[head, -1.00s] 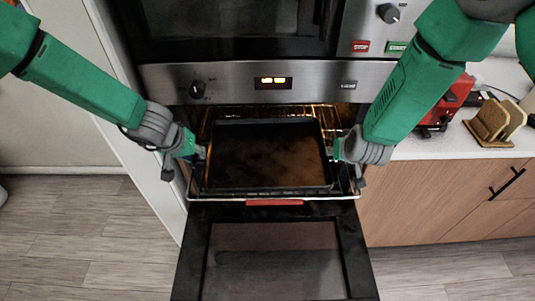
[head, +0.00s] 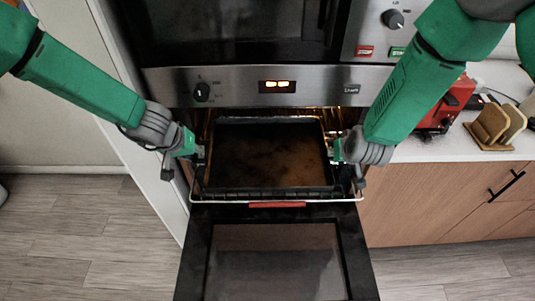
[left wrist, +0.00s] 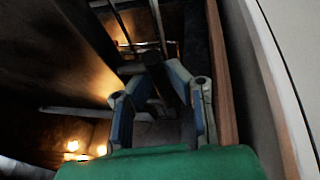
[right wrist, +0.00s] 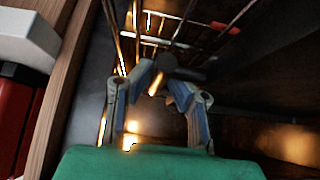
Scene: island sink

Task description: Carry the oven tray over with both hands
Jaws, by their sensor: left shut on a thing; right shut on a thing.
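The dark oven tray (head: 268,158), brown-stained inside, sits level in the mouth of the open oven, over the wire rack (head: 270,197). My left gripper (head: 200,153) is at the tray's left side and shut on its edge. My right gripper (head: 336,151) is at the right side and shut on that edge. In the left wrist view the left fingers (left wrist: 160,88) close around a dark piece at the rim. In the right wrist view the right fingers (right wrist: 160,85) do the same. I cannot tell whether the tray touches the rack.
The oven door (head: 275,260) hangs open below and in front of the tray. The control panel (head: 270,83) is just above. A white cabinet side is close on the left; a counter with a red appliance (head: 437,115) and a wooden holder (head: 495,127) is on the right.

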